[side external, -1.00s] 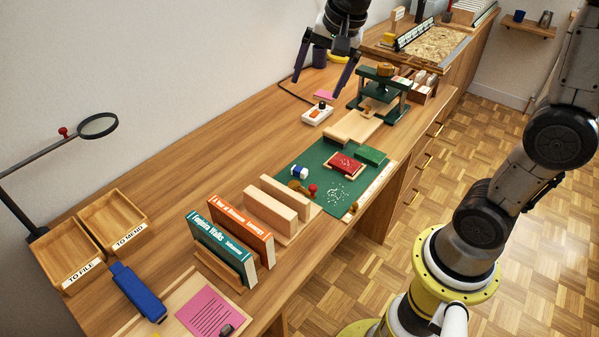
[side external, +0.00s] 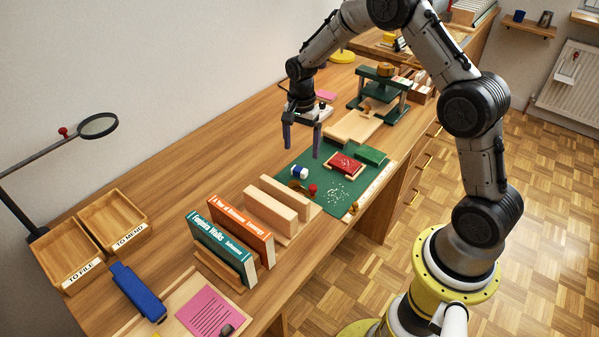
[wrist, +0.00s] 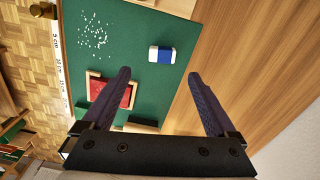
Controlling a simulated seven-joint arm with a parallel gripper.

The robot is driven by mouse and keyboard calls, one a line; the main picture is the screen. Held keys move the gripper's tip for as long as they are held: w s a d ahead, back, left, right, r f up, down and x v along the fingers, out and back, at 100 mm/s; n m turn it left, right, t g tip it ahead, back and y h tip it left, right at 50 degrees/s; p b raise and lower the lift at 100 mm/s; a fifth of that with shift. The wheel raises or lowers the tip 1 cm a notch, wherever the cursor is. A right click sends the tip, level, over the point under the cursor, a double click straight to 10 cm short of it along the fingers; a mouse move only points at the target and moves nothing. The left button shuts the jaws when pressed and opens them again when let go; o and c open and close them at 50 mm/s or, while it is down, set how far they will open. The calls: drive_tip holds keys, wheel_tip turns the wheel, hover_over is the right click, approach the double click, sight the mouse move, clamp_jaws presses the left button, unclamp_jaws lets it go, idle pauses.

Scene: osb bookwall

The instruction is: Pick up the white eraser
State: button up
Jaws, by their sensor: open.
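The white eraser (side external: 300,172) with a blue sleeve lies on the green mat (side external: 318,191), near the mat's left edge.
Wooden blocks (side external: 272,206) and upright books (side external: 232,241) stand in front. Bare desk lies left.

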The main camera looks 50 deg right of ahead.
sight(300, 168)
drive_tip(key=shift+w+f, duration=0.2)
drive_tip(key=shift+f, duration=3.7)
drive_tip(key=c, duration=1.4)
drive_tip(key=shift+c, duration=0.2)
drive_tip(key=shift+r, duration=0.15)
drive_tip(key=shift+r, duration=0.5)
wheel_tip(300, 168, up, 2)
drive_tip(key=shift+s+r, duration=0.15)
drive_tip(key=shift+r, duration=0.1)
drive_tip(key=s+a+r, duration=0.2)
drive_tip(key=s+r, duration=0.7)
drive_tip(key=s, duration=0.4)
drive_tip(key=shift+s+a+r, duration=0.15)
drive_tip(key=shift+s+a, duration=0.1)
drive_tip(key=shift+a, duration=0.15)
